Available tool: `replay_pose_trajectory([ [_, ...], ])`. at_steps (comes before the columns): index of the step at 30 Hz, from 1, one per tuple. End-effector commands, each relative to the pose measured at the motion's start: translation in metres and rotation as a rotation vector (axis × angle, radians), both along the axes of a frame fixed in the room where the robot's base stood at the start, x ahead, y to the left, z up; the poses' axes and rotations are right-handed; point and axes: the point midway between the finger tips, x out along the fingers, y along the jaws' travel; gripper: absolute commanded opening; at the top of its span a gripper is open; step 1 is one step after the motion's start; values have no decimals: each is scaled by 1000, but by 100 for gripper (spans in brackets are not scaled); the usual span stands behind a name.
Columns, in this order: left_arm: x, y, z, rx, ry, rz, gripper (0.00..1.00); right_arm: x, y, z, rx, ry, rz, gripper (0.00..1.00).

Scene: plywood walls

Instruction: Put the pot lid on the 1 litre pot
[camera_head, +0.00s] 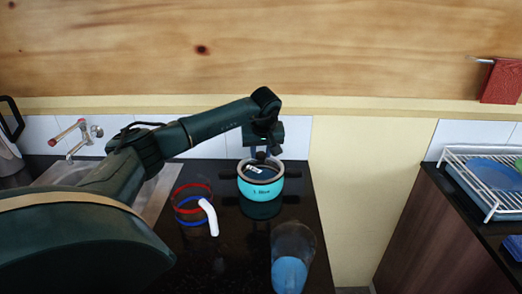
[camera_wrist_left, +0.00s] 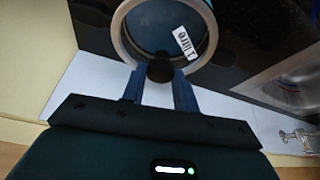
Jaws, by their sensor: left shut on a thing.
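The 1 litre pot (camera_head: 262,190) is turquoise with dark side handles and stands on the black counter, near its back right. My left gripper (camera_head: 262,152) is above the pot, shut on the dark knob of the pot lid (camera_head: 246,168). The lid is glass with a grey rim and a white label. In the left wrist view the lid's rim (camera_wrist_left: 119,44) shows as a ring, with the knob between my left fingertips (camera_wrist_left: 159,72). The lid is at the pot's mouth, roughly over it; I cannot tell whether it touches the pot. My right gripper is not in view.
A clear vessel with red and blue rings and a white handle (camera_head: 209,216) stands left of the pot. A clear cup with a blue bottom (camera_head: 290,272) stands in front. A sink with a tap (camera_head: 78,136) is at left. A white dish rack (camera_head: 487,190) is at right, beyond a gap.

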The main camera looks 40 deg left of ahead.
Motion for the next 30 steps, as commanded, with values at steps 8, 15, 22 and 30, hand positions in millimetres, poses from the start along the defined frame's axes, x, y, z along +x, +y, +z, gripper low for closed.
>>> replay_pose_trajectory([
  [8,0,0,0,0,-1,0,36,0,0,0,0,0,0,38],
  [15,0,0,0,0,0,0,55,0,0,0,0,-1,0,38],
  [22,0,0,0,0,1,0,55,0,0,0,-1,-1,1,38],
  [30,-7,-10,31,0,-4,-2,55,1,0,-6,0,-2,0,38],
])
